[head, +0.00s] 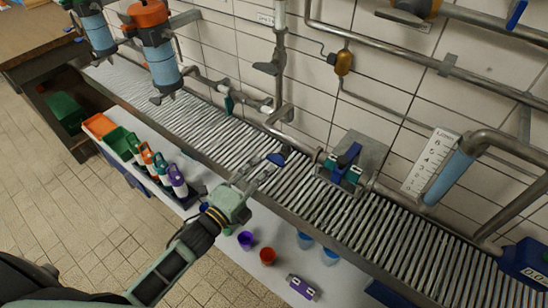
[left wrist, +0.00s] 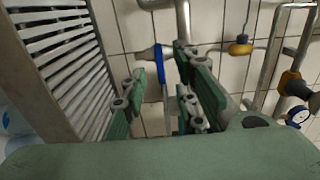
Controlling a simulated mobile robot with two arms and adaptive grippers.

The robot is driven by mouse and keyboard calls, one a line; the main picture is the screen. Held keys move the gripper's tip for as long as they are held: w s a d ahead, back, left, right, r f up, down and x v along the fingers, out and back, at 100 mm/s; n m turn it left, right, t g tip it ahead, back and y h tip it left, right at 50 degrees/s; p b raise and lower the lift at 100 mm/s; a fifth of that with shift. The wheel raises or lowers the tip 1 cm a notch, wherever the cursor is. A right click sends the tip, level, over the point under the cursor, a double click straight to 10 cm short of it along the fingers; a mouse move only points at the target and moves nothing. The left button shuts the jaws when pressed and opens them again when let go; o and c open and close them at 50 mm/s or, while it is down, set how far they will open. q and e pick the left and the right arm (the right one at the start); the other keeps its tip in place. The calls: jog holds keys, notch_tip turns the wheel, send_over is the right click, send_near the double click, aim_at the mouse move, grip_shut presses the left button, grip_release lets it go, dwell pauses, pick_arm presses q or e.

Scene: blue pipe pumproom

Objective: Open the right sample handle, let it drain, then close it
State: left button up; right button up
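A small blue handle (head: 277,159) sits on the horizontal pipe above the roller conveyor. A teal handle (head: 229,104) hangs farther left on the same pipe run. My left gripper (head: 263,172) is at the blue handle, with its fingertips close to it. In the left wrist view, my left gripper (left wrist: 161,78) is open, with one green finger on each side of the blue handle (left wrist: 158,63). I cannot tell whether a finger touches it. No drops or stream are visible. My right gripper is not in view.
The roller conveyor (head: 325,208) runs along the tiled wall. A blue-and-teal valve unit (head: 345,165) stands right of the handle. Cups, including a purple cup (head: 245,239) and a red cup (head: 267,256), stand on the white shelf. Bottles (head: 177,181) stand at left.

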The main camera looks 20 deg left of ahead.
aim_at(275, 160)
pick_arm(q)
jog(key=p+x, duration=0.1)
jog(key=x, duration=0.4)
jog(key=shift+w+d+r, duration=0.1)
jog(key=shift+d, duration=0.15)
jog(key=shift+w+d, duration=0.1)
jog(key=shift+w, duration=0.4)
grip_shut()
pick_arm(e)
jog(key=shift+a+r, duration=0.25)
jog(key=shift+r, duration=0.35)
